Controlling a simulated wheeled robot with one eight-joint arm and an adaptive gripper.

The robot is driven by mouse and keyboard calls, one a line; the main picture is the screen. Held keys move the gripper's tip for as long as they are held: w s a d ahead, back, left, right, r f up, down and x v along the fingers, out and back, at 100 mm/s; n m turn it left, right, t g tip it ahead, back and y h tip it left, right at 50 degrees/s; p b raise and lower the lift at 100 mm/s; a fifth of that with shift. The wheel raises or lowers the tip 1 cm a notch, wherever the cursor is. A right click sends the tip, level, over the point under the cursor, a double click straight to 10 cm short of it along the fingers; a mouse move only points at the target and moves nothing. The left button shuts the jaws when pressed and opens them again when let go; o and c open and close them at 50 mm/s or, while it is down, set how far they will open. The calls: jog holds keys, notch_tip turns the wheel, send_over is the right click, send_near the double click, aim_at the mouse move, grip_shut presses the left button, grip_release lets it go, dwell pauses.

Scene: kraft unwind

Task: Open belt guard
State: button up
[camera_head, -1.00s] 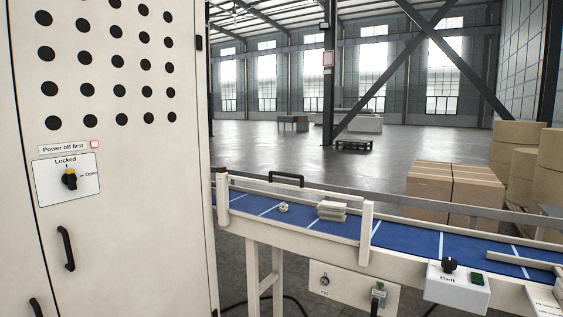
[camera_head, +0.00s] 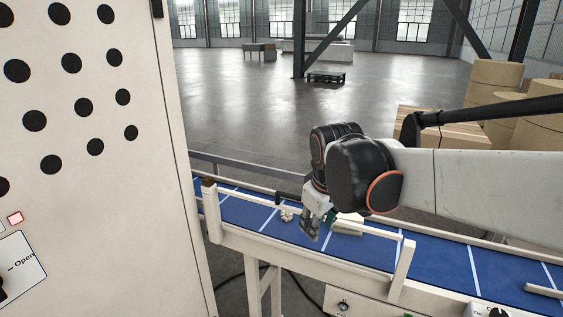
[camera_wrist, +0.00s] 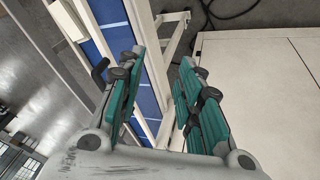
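The belt guard (camera_head: 300,219) is a cream rail with end posts along the near side of the blue conveyor (camera_head: 245,208). Its black handle (camera_head: 288,198) is at the far side, left of my gripper (camera_head: 311,232). My gripper points down over the belt, its fingers apart and empty. In the wrist view my gripper (camera_wrist: 160,65) shows a gap between its teal pads, with the cream frame and blue belt beyond. A black handle (camera_wrist: 99,70) there is outside the left finger, apart from the gap. My wrist hides part of the guard's far side in the head view.
A small pale part (camera_head: 286,215) and a stack of pale slabs (camera_head: 348,222) lie on the belt beside my gripper. A tall cream cabinet (camera_head: 130,190) stands close at the left. Cartons (camera_head: 455,136) stand behind the belt at the right.

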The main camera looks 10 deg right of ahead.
jog(key=w+a+r+n+g+p, duration=0.15)
jog(key=w+r+n+p, duration=0.25)
jog(key=w+r+p, duration=0.9)
jog(key=shift+n+g+h, duration=0.3)
jog(key=shift+n+g, duration=0.1)
jog(key=shift+g, duration=0.05)
jog(key=w+f+p, duration=0.1)
jog(key=f+p, duration=0.1)
jog(key=f, duration=0.3)
jog(key=w+d+f+p, duration=0.1)
jog(key=f+p, duration=0.1)
jog(key=f, duration=0.3)
jog(key=w+f+p, duration=0.2)
jog(key=f, duration=0.3)
jog(key=shift+d+f, duration=0.35)
jog(key=shift+f, duration=0.05)
jog(key=shift+s, duration=0.1)
grip_shut()
